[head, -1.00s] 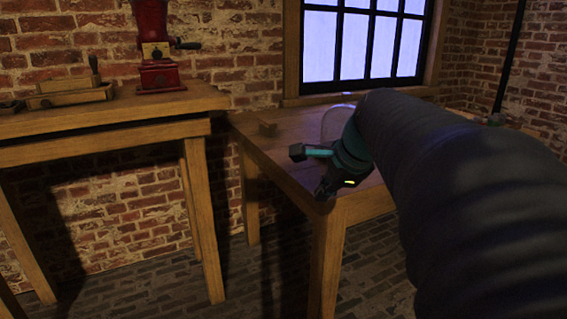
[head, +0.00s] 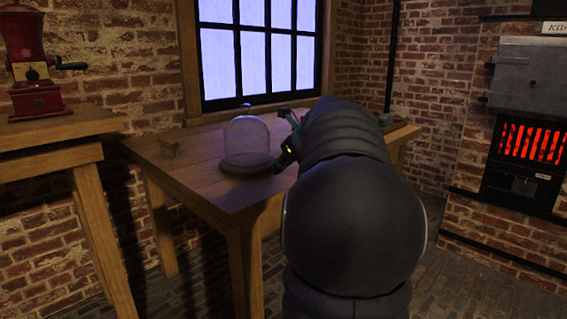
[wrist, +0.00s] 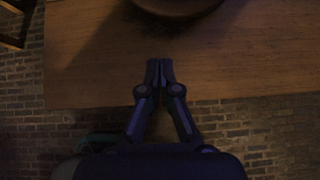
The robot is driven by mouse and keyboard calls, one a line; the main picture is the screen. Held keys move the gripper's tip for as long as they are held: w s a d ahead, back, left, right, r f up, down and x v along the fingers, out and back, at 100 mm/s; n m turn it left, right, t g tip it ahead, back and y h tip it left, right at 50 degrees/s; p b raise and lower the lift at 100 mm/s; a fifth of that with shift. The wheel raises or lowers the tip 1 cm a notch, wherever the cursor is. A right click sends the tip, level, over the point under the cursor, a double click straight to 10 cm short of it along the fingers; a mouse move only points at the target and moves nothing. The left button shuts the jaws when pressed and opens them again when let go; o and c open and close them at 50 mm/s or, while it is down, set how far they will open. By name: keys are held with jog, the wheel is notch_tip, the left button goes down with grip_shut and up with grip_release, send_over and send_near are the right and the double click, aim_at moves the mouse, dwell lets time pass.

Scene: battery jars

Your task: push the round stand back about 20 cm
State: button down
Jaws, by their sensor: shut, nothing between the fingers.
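The round stand (head: 245,170) is a dark wooden disc under a clear glass dome (head: 247,138), upright on the wooden table by the window. In the wrist view the dark rounded edge of the stand (wrist: 178,8) shows at the top, cut off by the frame. My gripper (wrist: 160,62) is shut and empty, its fingertips over the table just inside its edge. A strip of bare wood shows between the fingertips and the stand. In the head view my gripper (head: 284,157) is just right of the stand, partly hidden by my arm.
A small green item (head: 385,120) is at the table's right end. A red grinder (head: 33,75) stands on another table at left. A glowing kiln (head: 525,145) is at right.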

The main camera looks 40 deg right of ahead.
aim_at(257, 175)
jog(key=x, duration=0.3)
jog(key=shift+w+f, duration=0.2)
jog(key=shift+f, duration=0.1)
jog(key=w, duration=0.3)
jog(key=shift+w+f, duration=0.15)
jog(key=shift+f, duration=0.05)
jog(key=shift+w, duration=0.6)
jog(key=shift+a+r, duration=0.1)
